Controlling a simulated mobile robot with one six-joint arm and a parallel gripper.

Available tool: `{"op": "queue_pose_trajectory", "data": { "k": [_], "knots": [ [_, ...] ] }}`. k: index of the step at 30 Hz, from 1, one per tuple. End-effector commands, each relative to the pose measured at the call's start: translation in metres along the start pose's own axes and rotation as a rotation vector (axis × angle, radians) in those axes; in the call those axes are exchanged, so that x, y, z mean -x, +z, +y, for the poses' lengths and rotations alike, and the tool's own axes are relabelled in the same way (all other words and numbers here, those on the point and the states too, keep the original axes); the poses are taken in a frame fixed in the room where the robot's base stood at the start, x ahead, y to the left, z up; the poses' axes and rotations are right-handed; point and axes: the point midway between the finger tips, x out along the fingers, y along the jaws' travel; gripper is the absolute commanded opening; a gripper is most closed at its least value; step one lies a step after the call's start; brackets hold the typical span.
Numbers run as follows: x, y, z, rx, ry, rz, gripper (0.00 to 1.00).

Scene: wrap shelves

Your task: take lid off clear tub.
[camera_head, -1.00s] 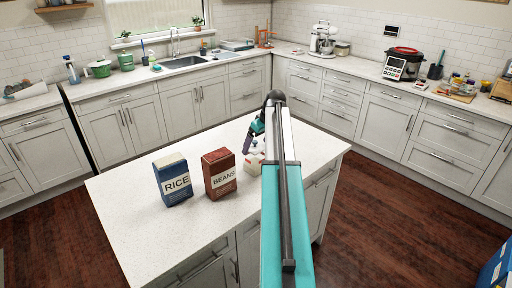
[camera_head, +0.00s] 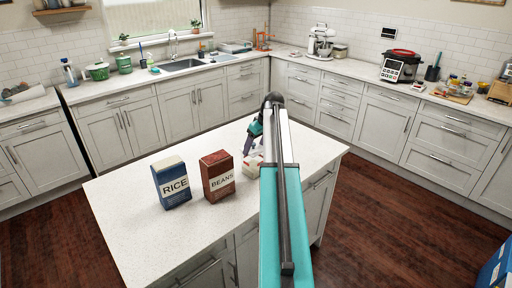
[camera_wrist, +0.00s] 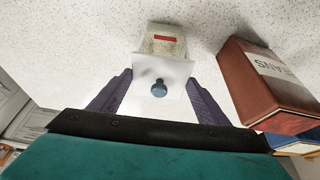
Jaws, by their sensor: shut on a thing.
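The clear tub (camera_wrist: 165,45) stands on the white counter with a red label on its side. Its pale lid (camera_wrist: 175,72) has a round blue knob (camera_wrist: 159,88) and lies between my fingers. My gripper (camera_wrist: 160,80) is shut on the lid, with a dark purple finger at each side of it. I cannot tell whether the lid is clear of the tub's rim. In the head view my gripper (camera_head: 254,134) is just above the tub (camera_head: 250,168), which my arm partly hides.
A red-brown beans box (camera_head: 218,176) stands close to the tub; in the wrist view it is to the right (camera_wrist: 262,85). A blue rice box (camera_head: 171,182) is left of it. The island top (camera_head: 125,215) is clear at the left and front.

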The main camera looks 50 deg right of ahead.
Motion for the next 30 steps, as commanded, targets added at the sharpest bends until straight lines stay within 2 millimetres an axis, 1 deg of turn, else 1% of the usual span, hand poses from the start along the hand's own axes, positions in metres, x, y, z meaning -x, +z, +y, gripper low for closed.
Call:
{"op": "queue_pose_trajectory", "data": {
  "k": [7,17,26,30],
  "knots": [
    [0.009,-0.004,0.0,0.001,0.001,0.001,0.48],
    [0.03,-0.013,0.0,0.001,0.001,0.001,0.48],
    [0.047,0.023,-0.006,-0.001,0.001,0.001,0.48],
    [0.057,0.046,-0.01,-0.001,0.001,0.001,0.48]
  ]
}}
